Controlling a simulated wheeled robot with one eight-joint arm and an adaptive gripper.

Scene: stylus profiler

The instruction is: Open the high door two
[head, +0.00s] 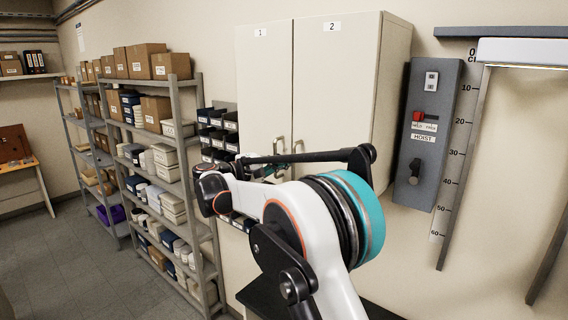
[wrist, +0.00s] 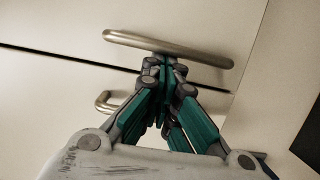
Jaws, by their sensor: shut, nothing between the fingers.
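High door two (head: 331,90) is the cream cabinet door marked 2, right of door one; it looks closed. Its metal bar handle (head: 298,146) is partly hidden by my arm. In the wrist view this handle (wrist: 190,52) crosses above the dark seam, with the handle of door one (wrist: 104,102) below it, partly covered by my fingers. My gripper (wrist: 160,64) is shut and empty, its tips right at the middle of the door-two handle. I cannot tell if they touch it. In the head view the gripper (head: 284,166) is mostly hidden behind my arm.
High door one (head: 264,85) is closed on the left. A grey hoist control box (head: 427,130) hangs on the wall right of the cabinet. Shelves with boxes (head: 160,120) and small dark bins (head: 217,130) stand left. A dark surface (head: 262,296) lies below.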

